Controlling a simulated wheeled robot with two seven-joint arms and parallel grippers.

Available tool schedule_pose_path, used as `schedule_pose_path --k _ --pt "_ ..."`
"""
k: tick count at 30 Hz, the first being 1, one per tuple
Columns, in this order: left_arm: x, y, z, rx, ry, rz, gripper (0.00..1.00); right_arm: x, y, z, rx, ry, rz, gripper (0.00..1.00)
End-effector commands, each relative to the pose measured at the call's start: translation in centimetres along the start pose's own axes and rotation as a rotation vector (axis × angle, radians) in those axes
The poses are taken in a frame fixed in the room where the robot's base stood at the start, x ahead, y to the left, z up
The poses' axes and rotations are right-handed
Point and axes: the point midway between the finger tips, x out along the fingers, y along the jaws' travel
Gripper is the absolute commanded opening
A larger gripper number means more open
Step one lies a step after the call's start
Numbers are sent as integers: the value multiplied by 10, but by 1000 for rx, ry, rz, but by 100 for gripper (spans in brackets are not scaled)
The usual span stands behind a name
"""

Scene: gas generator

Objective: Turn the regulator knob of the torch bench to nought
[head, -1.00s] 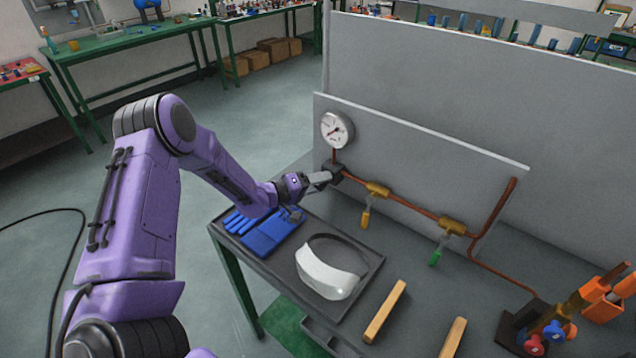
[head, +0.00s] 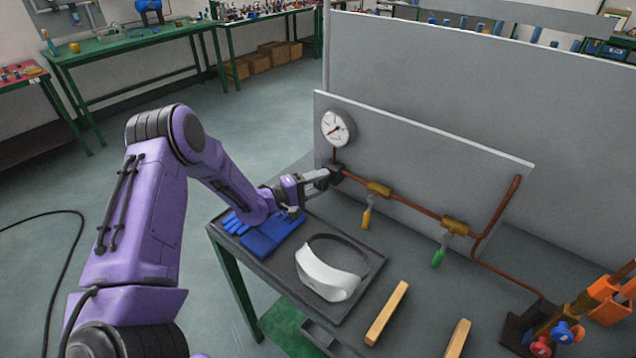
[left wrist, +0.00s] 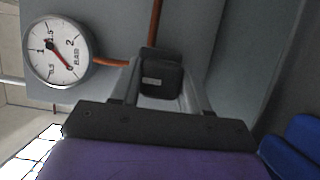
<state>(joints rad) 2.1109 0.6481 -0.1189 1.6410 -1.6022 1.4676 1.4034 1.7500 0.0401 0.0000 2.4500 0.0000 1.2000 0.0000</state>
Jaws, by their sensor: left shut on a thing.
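The regulator knob (head: 337,173), dark and blocky, sits on the copper pipe at the left end of the torch bench's grey panel. My left gripper (head: 327,176) is shut on it. In the left wrist view the square black knob (left wrist: 162,79) lies between the two fingers. The round white pressure gauge (head: 338,128) is above the knob. It also shows in the left wrist view (left wrist: 58,51), marked in bar, with a red needle whose tip lies near the low end of the scale. The exact reading is too small to tell. My right gripper is out of view.
Two brass valves with a yellow handle (head: 366,217) and a green handle (head: 438,258) sit along the pipe. Blue gloves (head: 268,238) and a white visor (head: 330,275) lie on the bench below my left arm. A torch stand (head: 540,325) is at right.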

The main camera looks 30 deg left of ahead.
Motion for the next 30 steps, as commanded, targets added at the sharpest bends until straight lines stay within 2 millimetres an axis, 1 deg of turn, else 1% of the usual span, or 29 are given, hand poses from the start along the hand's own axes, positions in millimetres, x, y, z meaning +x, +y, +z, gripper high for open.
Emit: schedule_pose_path --k 7,8,9,10,17,20,23,27,30 --pt "-1 -1 0 -4 1 -1 15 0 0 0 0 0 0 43" --pt "-1 -1 0 -4 1 -1 52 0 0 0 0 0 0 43" --pt "-1 -1 0 -4 1 -1 65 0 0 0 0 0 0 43" --pt "-1 -1 0 -3 1 -1 66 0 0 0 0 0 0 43" --pt "0 0 0 -2 0 -1 66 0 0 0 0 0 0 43" --pt "-6 -1 0 -3 2 -1 66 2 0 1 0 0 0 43" --pt "-24 -2 -1 -4 4 0 66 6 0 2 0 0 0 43" --pt "-59 -2 -1 -4 4 2 66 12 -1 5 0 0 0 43" --pt "-81 -2 0 -5 4 1 66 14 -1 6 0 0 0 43"
